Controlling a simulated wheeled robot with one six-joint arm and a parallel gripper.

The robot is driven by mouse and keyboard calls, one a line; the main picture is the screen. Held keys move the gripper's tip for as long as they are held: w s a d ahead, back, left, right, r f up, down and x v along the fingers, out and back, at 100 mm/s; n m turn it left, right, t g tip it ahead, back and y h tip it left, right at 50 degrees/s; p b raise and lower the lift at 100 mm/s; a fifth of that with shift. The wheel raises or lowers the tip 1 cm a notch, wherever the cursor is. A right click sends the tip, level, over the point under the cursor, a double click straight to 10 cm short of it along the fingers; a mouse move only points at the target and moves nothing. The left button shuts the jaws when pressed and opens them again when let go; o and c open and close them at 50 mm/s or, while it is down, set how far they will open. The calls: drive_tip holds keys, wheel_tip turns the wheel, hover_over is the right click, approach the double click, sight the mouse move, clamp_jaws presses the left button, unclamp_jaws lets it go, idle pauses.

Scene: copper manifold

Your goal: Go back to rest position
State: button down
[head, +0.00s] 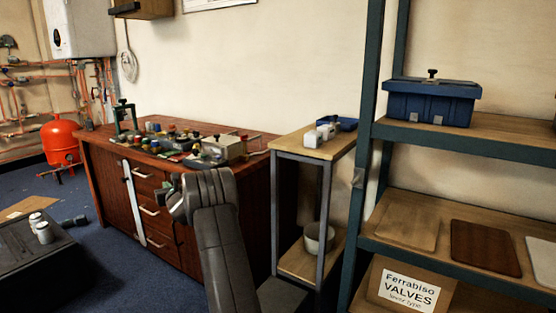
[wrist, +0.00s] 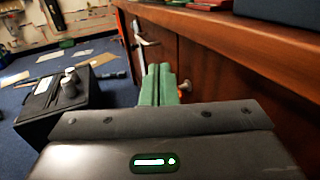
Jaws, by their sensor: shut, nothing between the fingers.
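In the wrist view, my gripper (wrist: 158,84) shows two green fingers pressed together with nothing between them. They point out beside the front of the brown wooden cabinet (wrist: 190,48), below its top edge. In the head view, my dark grey arm rises in front of the cabinet (head: 200,257) at its right part.
Many small parts and a beige box (head: 224,147) cover the cabinet top. A narrow side table (head: 300,145) and a shelf rack (head: 364,180) stand to the right. A black case (head: 40,262) with white bottles lies at the left. Blue floor between is mostly clear.

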drive_tip(key=v, duration=0.5)
drive_tip(key=p+x, duration=0.6)
drive_tip(key=x, duration=0.8)
drive_tip(key=s+n+g+y, duration=0.5)
drive_tip(key=s+g, duration=0.1)
drive_tip(key=s, duration=1.3)
drive_tip(key=shift+s+d+b, duration=0.35)
drive_tip(key=shift+d+b, duration=0.05)
drive_tip(key=shift+d, duration=0.05)
